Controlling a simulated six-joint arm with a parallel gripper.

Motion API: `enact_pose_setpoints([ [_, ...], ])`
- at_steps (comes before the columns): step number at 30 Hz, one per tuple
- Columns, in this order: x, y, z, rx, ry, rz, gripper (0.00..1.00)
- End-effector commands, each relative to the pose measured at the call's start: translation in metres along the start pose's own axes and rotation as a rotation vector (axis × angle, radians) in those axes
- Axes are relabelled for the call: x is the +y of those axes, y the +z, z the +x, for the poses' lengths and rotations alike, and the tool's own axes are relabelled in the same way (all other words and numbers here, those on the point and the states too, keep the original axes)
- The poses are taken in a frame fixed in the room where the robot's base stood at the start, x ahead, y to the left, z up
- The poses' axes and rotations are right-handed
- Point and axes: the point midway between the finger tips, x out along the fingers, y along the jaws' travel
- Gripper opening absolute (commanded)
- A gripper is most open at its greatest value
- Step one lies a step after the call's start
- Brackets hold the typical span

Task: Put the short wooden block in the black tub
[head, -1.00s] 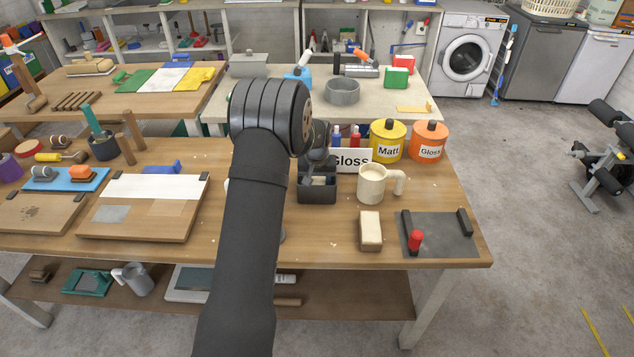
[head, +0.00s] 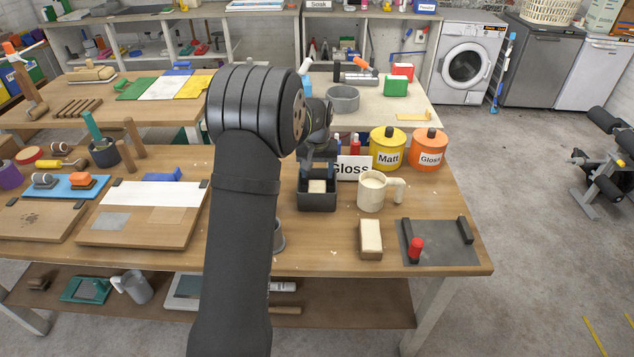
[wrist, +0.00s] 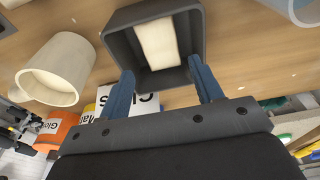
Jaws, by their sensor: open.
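The black tub (head: 317,203) stands on the near workbench, left of a cream mug. The short wooden block (head: 317,186) lies inside the tub, its pale top showing. In the wrist view the block (wrist: 157,42) lies within the tub's dark walls (wrist: 120,42). My gripper (head: 320,168) is just above the far side of the tub. In the wrist view its two blue fingers are spread apart with nothing between them (wrist: 163,84), and the block is clear of them.
The cream mug (head: 371,194), a "Gloss" sign (head: 353,168), a yellow tin (head: 387,150) and an orange tin (head: 428,151) stand close on the right. A pale-topped block (head: 370,237) and a dark grey board (head: 440,247) lie nearer the front edge.

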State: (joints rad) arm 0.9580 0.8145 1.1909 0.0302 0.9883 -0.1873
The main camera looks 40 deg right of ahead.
Motion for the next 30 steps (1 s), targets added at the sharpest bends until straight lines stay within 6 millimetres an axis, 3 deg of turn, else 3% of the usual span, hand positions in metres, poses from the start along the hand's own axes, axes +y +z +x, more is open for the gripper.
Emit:
enact_pose_setpoints([
  [3,0.0,0.0,-0.017,0.001,0.0,0.0,0.6],
  [7,0.0,0.0,-0.026,0.001,0.0,0.0,0.6],
  [19,0.0,0.0,-0.026,0.0,0.0,0.0,0.6],
  [25,0.0,0.0,-0.006,-0.003,0.0,0.0,0.6],
  [30,0.0,0.001,0.027,-0.005,-0.001,0.0,0.6],
])
